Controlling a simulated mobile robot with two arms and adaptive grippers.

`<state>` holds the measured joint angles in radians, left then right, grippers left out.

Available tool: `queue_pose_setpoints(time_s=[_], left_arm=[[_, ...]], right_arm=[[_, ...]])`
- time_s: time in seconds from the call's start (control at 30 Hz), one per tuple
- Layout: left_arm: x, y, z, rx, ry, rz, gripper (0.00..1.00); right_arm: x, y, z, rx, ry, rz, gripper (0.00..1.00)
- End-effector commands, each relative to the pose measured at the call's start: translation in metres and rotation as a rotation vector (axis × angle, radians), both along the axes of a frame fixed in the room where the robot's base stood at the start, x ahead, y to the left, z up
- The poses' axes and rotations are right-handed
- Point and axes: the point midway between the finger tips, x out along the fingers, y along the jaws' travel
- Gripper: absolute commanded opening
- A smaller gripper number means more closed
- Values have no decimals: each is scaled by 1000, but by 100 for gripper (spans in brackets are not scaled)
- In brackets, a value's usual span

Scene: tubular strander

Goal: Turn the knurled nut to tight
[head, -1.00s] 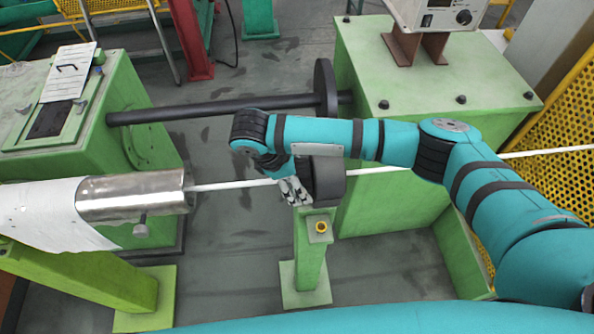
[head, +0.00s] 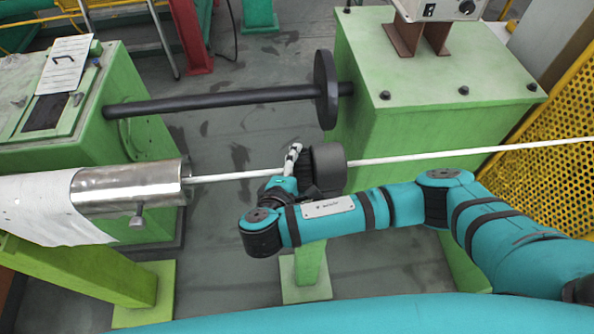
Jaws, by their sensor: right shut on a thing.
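The knurled nut (head: 305,172) is a dark ribbed ring at the left end of a black cylindrical holder (head: 328,168). The holder sits on top of a green post (head: 311,268), and a white strand runs through it. My right gripper (head: 294,155) is shut on the nut from its left side, with its fingers pointing up and away. The gripper and wrist cover part of the nut and the top of the post. The exact finger contact is small and hard to see. My left gripper is not in view.
A shiny metal tube (head: 130,188) with a small screw lies at left in line with the white strand (head: 430,157). A dark shaft with a disc (head: 326,90) crosses behind. Green machine housings (head: 425,75) stand on both sides, with a yellow perforated guard (head: 550,110) at right.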

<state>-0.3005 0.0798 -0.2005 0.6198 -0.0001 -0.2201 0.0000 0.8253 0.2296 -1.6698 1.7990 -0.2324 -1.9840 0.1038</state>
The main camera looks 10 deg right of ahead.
Motion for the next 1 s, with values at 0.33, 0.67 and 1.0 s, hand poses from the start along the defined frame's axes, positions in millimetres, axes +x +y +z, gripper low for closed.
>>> queue_pose_setpoints(time_s=[0.33,0.67,1.0], left_arm=[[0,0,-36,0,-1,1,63],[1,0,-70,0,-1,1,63],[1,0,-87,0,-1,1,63]], right_arm=[[-1,-2,-10,-6,-323,-4,54],[-1,-2,-11,-8,-578,-4,54],[0,-2,-7,-7,-710,-4,54]])
